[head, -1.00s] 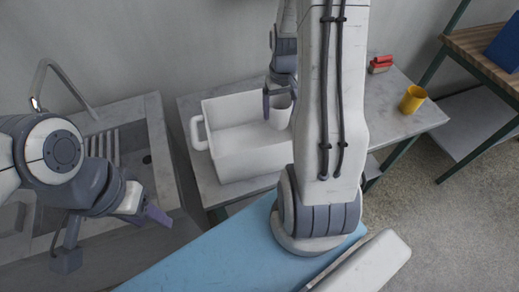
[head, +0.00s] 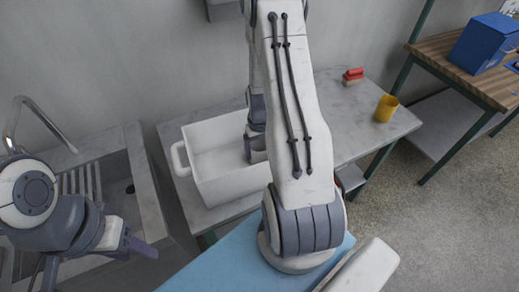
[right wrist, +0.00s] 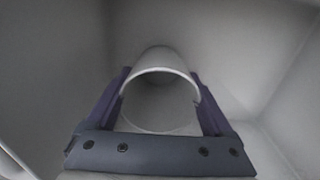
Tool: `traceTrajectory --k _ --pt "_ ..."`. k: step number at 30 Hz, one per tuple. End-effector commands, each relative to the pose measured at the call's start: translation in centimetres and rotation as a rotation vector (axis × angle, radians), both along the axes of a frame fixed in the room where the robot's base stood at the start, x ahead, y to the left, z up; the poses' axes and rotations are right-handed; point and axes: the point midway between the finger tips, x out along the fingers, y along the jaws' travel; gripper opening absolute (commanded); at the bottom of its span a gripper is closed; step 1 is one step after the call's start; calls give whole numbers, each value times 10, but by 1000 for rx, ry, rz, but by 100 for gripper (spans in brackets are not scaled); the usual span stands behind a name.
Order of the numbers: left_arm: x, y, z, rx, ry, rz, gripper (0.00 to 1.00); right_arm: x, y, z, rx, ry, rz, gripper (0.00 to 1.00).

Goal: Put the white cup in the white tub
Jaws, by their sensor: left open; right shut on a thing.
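The white tub (head: 232,186) stands on the grey table, with a handle on its left side. My right gripper (head: 250,150) reaches down inside the tub near its right end, partly hidden by my arm. It is shut on the white cup (right wrist: 160,59), with one finger on each side of the cup in the right wrist view (right wrist: 160,100). The cup's open rim faces the camera, and pale tub walls surround it. Whether the cup touches the tub floor I cannot tell. My left gripper (head: 142,246) is open and empty in front of the sink.
A yellow cup (head: 386,108) and a red-topped brush (head: 353,76) are on the right part of the table (head: 335,110). A sink with a tap (head: 40,125) is at the left. A blue box (head: 485,43) sits on a wooden bench (head: 455,70) at the right.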

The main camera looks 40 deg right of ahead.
Motion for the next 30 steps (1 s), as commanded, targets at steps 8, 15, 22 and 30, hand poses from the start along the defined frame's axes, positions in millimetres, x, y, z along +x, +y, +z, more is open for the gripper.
traceTrajectory --k 8,15,22,30 --pt "0 0 -2 0 0 0 50 0 0 -3 0 0 0 100" --pt "0 0 0 0 0 0 50 1 0 4 -1 -2 0 100" --pt "0 0 -6 0 0 0 50 2 -1 43 -3 -6 0 100" --pt "0 0 -11 0 0 0 50 1 0 98 -3 -4 0 100"
